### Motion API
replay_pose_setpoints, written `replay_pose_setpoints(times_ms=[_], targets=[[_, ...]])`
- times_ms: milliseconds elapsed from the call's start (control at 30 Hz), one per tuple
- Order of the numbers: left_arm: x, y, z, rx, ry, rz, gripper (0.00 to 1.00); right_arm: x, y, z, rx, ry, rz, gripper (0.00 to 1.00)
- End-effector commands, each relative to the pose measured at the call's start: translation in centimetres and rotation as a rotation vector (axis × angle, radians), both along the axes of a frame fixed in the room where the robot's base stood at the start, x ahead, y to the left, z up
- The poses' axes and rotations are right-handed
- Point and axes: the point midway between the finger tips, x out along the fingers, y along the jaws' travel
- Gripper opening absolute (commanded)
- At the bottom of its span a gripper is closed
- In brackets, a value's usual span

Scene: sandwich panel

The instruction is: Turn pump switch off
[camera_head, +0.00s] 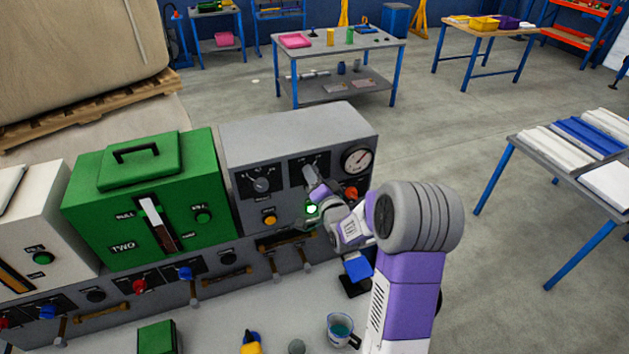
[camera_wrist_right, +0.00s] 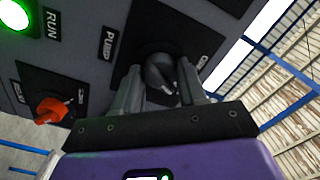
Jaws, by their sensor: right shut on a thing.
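The pump switch is a dark rotary knob (camera_wrist_right: 160,72) on a black plate labelled PUMP (camera_wrist_right: 107,42), on the front of the grey control box (camera_head: 290,132). In the wrist view a light mark on the knob points to the lower right; the words at the plate's ends are partly hidden or unreadable. My right gripper (camera_head: 316,185) is at this plate, its two fingers on either side of the knob and shut on it. The gripper and wrist hide part of the box front in the head view. My left gripper is not in view.
A lit green RUN lamp (camera_wrist_right: 15,16) and an orange-red knob (camera_wrist_right: 50,110) lie close beside the switch. The box also carries a gauge (camera_head: 357,161), another dial (camera_head: 261,184) and a yellow button (camera_head: 270,219). A green box (camera_head: 100,215) stands left; a cup (camera_head: 341,328) stands in front.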

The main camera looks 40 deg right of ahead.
Motion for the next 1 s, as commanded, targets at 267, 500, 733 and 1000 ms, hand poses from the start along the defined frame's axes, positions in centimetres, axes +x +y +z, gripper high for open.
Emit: replay_pose_setpoints(times_ms=[267, 500, 733, 1000], targets=[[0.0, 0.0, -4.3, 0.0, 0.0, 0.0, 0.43, 0.0, -0.1, -0.4, -0.202, 0.055, -0.002, 0.11], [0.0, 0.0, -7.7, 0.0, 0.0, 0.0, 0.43, 0.0, -0.1, -0.4, -0.419, 0.125, -0.002, 0.11], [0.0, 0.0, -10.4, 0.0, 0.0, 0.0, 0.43, 0.0, -0.1, -0.4, -0.616, 0.19, -0.002, 0.11], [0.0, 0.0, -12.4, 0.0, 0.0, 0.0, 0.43, 0.0, -0.1, -0.2, -0.802, 0.251, -0.002, 0.11]])
